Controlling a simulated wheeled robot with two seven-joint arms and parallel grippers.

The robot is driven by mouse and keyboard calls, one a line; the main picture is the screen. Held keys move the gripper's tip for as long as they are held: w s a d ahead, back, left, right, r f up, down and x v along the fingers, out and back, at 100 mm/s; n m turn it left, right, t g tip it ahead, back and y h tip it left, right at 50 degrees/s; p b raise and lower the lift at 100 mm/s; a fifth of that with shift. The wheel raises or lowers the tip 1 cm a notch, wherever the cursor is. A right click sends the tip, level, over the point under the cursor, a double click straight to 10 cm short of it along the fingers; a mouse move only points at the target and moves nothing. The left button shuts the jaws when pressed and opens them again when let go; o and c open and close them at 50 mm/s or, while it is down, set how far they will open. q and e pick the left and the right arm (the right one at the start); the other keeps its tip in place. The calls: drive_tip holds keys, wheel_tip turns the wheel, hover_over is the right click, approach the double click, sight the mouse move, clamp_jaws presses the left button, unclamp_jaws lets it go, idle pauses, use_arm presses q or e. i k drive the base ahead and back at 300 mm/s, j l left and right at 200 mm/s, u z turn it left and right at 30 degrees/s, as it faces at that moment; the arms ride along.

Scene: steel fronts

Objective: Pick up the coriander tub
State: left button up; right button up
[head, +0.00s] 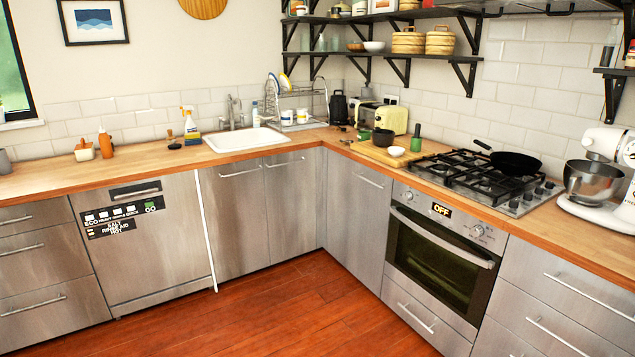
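I cannot make out a thing that is surely the coriander tub at this size. A small green item (416,138) stands on the right counter beside the hob; I cannot tell whether it is the tub. A small cream pot (84,153) with a brown part stands on the left counter, and its contents are too small to read. Several small containers on the upper shelves are also too small to identify. Neither of my grippers is in view.
The wooden counter (40,182) runs along both walls, with a sink (245,140) near the corner. A hob (480,178) carries a black pan (515,164). A stand mixer (605,170) is at the far right. Wall shelves (385,52) overhang the corner. The wooden floor (270,310) is clear.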

sight(362, 135)
drive_tip(key=i+u, duration=0.45)
drive_tip(key=i, duration=1.25)
drive_tip(key=i+z, duration=0.15)
drive_tip(key=i, duration=0.3)
drive_tip(key=i+j+z, duration=0.15)
drive_tip(key=i, duration=0.35)
drive_tip(key=i+z, duration=0.1)
drive_tip(key=i, duration=0.35)
drive_tip(key=i+j+z, duration=0.15)
drive_tip(key=i, duration=0.3)
